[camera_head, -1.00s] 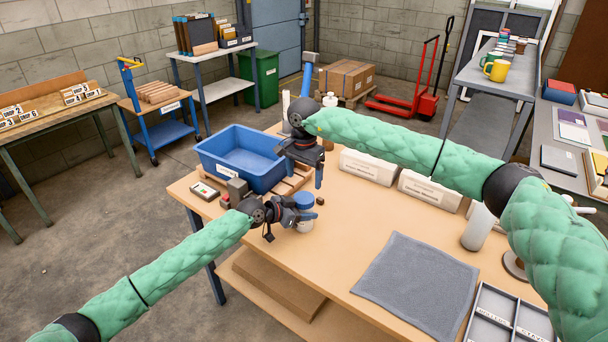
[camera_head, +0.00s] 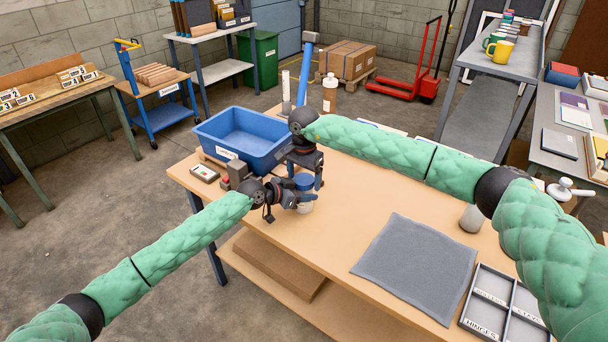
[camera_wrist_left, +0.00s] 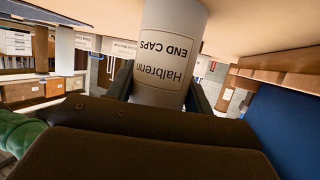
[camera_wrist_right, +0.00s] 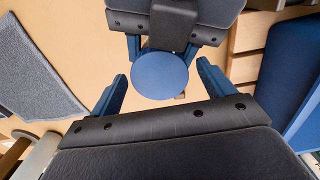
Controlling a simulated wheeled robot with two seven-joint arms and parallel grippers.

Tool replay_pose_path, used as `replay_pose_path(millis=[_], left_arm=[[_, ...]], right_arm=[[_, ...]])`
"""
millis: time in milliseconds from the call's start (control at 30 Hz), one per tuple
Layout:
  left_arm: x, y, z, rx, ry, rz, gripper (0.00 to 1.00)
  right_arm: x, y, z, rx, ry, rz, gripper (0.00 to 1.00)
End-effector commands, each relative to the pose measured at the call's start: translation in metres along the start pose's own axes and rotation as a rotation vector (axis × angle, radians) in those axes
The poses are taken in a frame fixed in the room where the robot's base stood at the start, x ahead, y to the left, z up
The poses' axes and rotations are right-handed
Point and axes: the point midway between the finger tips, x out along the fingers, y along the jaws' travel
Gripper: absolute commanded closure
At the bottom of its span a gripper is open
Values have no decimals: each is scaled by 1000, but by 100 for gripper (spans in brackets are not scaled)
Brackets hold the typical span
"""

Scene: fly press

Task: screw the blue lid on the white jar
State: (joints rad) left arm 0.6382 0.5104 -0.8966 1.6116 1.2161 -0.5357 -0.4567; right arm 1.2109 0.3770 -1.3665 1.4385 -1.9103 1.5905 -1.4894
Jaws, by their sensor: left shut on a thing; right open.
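The white jar (camera_head: 306,207) stands on the workbench near its left edge. My left gripper (camera_head: 300,197) is shut around its side. In the left wrist view the jar (camera_wrist_left: 172,50) shows between the fingers, with a label reading "Halbrenn END CAPS". The blue lid (camera_head: 304,180) sits on top of the jar; its thread is hidden, so I cannot tell how tight it is. My right gripper (camera_head: 305,172) is just above the jar, pointing down. In the right wrist view its open fingers stand either side of the round blue lid (camera_wrist_right: 160,76), with gaps visible.
A blue bin (camera_head: 240,140) stands behind the jar to the left.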

Motion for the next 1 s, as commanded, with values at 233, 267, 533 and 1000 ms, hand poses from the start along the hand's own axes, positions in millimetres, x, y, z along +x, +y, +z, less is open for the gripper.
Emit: replay_pose_path(millis=[233, 267, 533, 1000], left_arm=[[0, 0, 0, 0, 0, 0, 100], [0, 0, 0, 0, 0, 0, 100], [0, 0, 0, 0, 0, 0, 100], [0, 1, 0, 0, 0, 1, 100]], right_arm=[[0, 0, 0, 0, 0, 0, 56], [0, 0, 0, 0, 0, 0, 62], [0, 0, 0, 11, 0, 0, 68], [0, -1, 0, 577, -1, -1, 68]])
